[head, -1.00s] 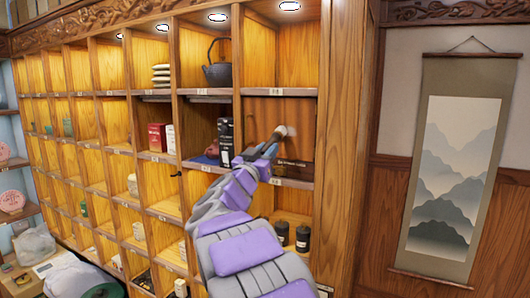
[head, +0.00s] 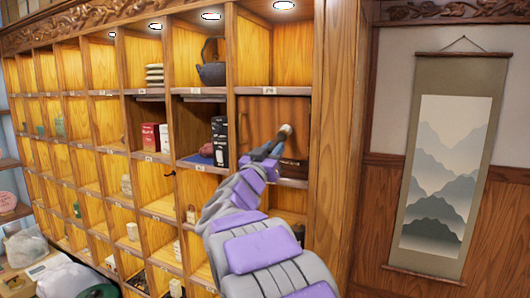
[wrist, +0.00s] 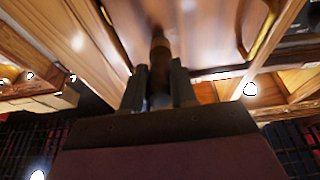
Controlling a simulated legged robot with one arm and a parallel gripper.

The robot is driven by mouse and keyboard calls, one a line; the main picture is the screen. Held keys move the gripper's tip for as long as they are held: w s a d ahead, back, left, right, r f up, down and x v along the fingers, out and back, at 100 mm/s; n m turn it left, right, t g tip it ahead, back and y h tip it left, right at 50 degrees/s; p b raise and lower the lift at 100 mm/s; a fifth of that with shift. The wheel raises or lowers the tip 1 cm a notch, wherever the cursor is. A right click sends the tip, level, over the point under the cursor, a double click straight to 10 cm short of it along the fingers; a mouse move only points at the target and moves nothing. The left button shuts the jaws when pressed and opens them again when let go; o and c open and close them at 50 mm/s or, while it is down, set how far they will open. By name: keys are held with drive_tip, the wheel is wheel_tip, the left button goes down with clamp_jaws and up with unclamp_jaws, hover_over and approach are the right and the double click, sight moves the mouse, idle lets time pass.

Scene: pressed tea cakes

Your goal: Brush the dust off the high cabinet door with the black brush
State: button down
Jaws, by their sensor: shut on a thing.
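The high cabinet door (head: 262,120) is a brown wood panel closing a cell near the right end of the shelf's second row, below the top row. In the wrist view the wood panel (wrist: 205,20) fills the upper middle. My gripper (head: 272,150) is in front of the door's lower right part, shut on the brush (head: 285,131). In the wrist view its dark handle (wrist: 160,60) stands between the two fingers and points at the panel. Whether the bristles touch the door is unclear. I cannot make out dust on the door.
The cells hold a dark teapot (head: 211,72), red and white boxes (head: 152,136), a black box (head: 220,140) and a blue-red item (head: 206,149), left of the door. A hanging scroll (head: 440,180) is on the right wall. The shelf's side post (head: 330,150) stands right of the door.

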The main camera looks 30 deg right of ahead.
drive_tip(key=shift+s+d, duration=0.2)
drive_tip(key=shift+p, duration=0.3)
drive_tip(key=shift+w, duration=0.1)
drive_tip(key=w+a+p, duration=0.2)
drive_tip(key=w+p, duration=0.1)
drive_tip(key=p, duration=0.1)
drive_tip(key=shift+a, duration=0.3)
drive_tip(key=shift+a, duration=0.1)
drive_tip(key=shift+s+a+p, duration=0.35)
drive_tip(key=shift+s+a, duration=0.6)
drive_tip(key=shift+a, duration=0.2)
drive_tip(key=shift+s+a+p, duration=0.35)
drive_tip(key=shift+s+a, duration=0.55)
drive_tip(key=shift+a, duration=0.25)
